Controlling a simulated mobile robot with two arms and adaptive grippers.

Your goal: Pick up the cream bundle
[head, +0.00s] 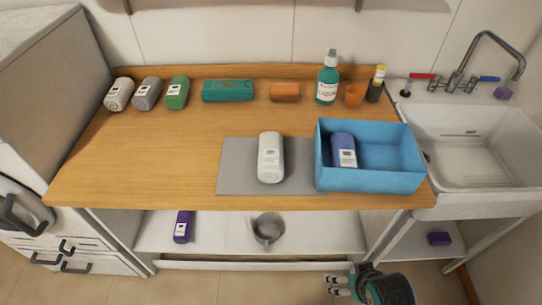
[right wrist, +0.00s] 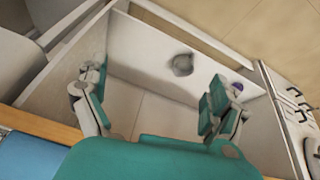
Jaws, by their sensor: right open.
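A cream-white rolled bundle (head: 271,158) with a label lies on the grey mat (head: 240,180) in the middle of the wooden counter, left of the blue bin. Another pale bundle (head: 119,94) lies at the counter's far left; I cannot tell from colour alone which is the cream one. My right gripper (head: 340,285) is low at the bottom of the head view, in front of the counter and apart from both bundles. In the right wrist view its teal-and-grey fingers (right wrist: 157,80) are spread and empty. My left gripper is not in view.
The blue bin (head: 370,181) holds a blue-purple bundle (head: 344,150). Grey (head: 147,94) and green (head: 177,93) bundles, a teal case (head: 227,91) and a green bottle (head: 327,78) line the back. A grey cup (head: 267,229) and purple bundle (head: 183,226) sit on the lower shelf.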

